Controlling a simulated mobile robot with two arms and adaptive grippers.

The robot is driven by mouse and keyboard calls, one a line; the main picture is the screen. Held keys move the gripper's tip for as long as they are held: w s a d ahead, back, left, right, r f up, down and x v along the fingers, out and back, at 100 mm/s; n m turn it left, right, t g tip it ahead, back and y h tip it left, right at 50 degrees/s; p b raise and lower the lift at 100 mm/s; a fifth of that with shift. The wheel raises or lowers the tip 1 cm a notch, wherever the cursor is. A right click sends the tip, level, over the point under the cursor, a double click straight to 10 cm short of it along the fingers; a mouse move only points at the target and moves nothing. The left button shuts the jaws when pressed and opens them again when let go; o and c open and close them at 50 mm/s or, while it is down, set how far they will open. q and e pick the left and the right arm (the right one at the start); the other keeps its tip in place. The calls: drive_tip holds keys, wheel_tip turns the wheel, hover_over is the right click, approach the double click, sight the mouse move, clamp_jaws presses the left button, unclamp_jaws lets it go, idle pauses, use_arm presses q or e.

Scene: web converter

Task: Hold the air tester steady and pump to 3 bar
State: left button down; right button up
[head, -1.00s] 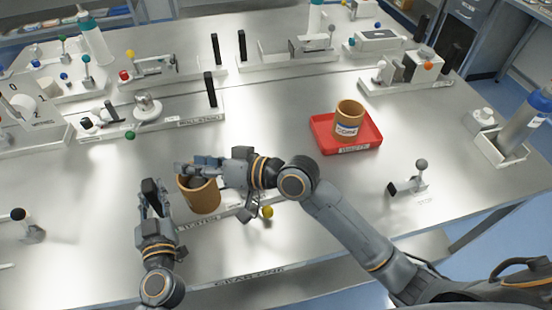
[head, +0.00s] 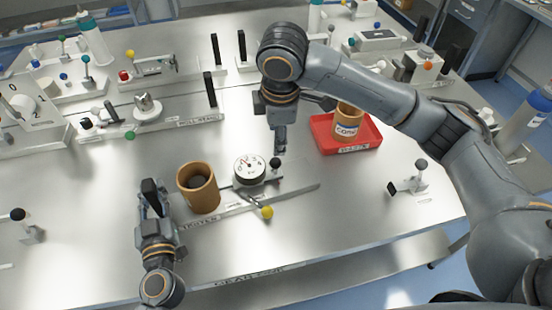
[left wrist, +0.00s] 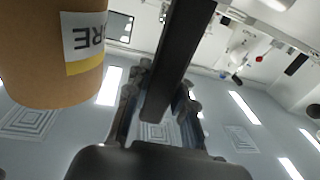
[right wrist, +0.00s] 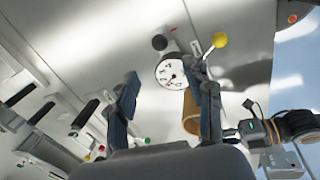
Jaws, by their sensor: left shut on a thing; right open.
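The air tester (head: 225,208) is a low metal base at the front middle in the head view. It carries a white dial gauge (head: 249,170), a black ball knob (head: 275,162) and a yellow ball knob (head: 267,212). A brown cardboard core (head: 198,188) stands upright at its left end. My left gripper (head: 153,200) is shut on a black upright handle (left wrist: 180,55) just left of the core. My right gripper (head: 280,148) is open and empty, behind and above the gauge. The dial (right wrist: 171,74) shows beyond its fingers; its needle is too small to read.
A red tray (head: 362,141) with another labelled core (head: 347,121) stands at the right, partly behind my right arm. A small fixture with a dark knob (head: 415,178) is farther right. Several other fixtures line the back and left.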

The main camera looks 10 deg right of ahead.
sight(276, 161)
drive_tip(key=f, duration=0.4)
drive_tip(key=w+f, duration=0.1)
drive_tip(key=f, duration=0.2)
drive_tip(key=w+f, duration=0.1)
drive_tip(key=f, duration=0.3)
drive_tip(key=shift+w+d+f, duration=0.1)
drive_tip(key=shift+d+f, duration=0.05)
drive_tip(key=shift+f, duration=0.2)
clamp_jaws()
